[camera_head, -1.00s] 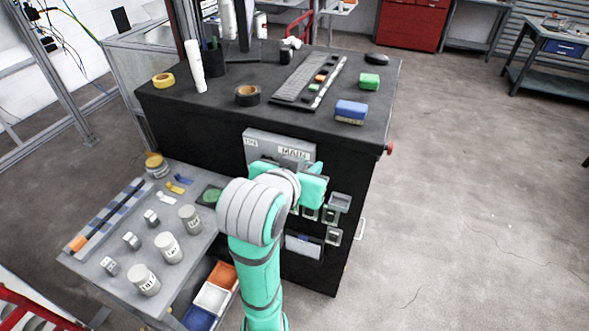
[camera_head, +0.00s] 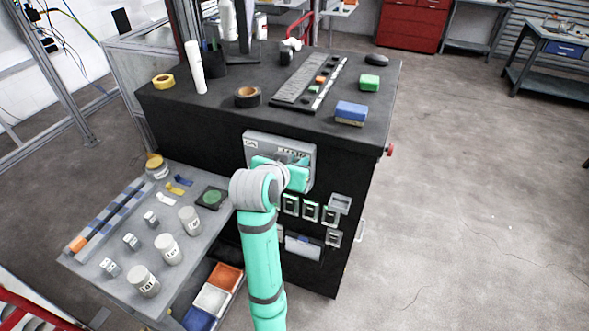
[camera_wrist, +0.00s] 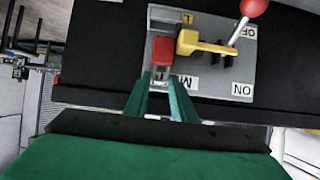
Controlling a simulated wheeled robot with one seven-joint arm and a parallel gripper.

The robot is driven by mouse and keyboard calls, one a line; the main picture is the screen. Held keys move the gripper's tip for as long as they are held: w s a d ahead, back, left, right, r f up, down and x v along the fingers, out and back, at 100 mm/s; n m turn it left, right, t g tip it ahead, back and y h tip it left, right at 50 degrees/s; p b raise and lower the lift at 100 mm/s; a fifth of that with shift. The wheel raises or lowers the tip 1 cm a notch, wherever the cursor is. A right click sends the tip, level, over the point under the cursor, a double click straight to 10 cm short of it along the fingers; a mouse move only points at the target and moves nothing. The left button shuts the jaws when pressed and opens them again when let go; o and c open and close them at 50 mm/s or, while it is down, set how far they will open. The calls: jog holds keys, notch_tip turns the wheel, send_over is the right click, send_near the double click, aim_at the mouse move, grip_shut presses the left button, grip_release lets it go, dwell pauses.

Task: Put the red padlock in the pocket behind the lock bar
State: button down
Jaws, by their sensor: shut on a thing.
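My gripper (camera_wrist: 162,84) is shut on the red padlock (camera_wrist: 162,49) in the wrist view, with grey metal showing between the two teal fingers. The padlock is at the grey switch panel, close beside the end of the yellow lock bar (camera_wrist: 205,44); I cannot tell whether they touch. A lever with a red ball (camera_wrist: 253,8) rises past the bar. The pocket behind the bar cannot be made out clearly. In the head view my gripper (camera_head: 292,165) is in front of the grey panel (camera_head: 262,142) on the black cabinet, and the padlock is hidden there.
Small grey holders (camera_head: 310,211) sit on the cabinet front below the panel. A side table (camera_head: 205,245) at the left holds several canisters and small blocks. The cabinet top (camera_head: 215,110) carries tape rolls, a keyboard-like strip and blue and green blocks. Floor at the right is clear.

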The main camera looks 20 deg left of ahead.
jog(key=f, duration=0.3)
jog(key=shift+w+d, duration=0.1)
jog(key=shift+d, duration=0.25)
jog(key=shift+a+f, duration=0.15)
jog(key=shift+f, duration=0.1)
jog(key=c, duration=1.5)
grip_release()
jog(key=shift+w, duration=0.1)
jog(key=shift+a, duration=0.35)
jog(key=shift+s+d+f, duration=0.1)
jog(key=shift+s+d, duration=0.1)
jog(key=shift+d, duration=0.05)
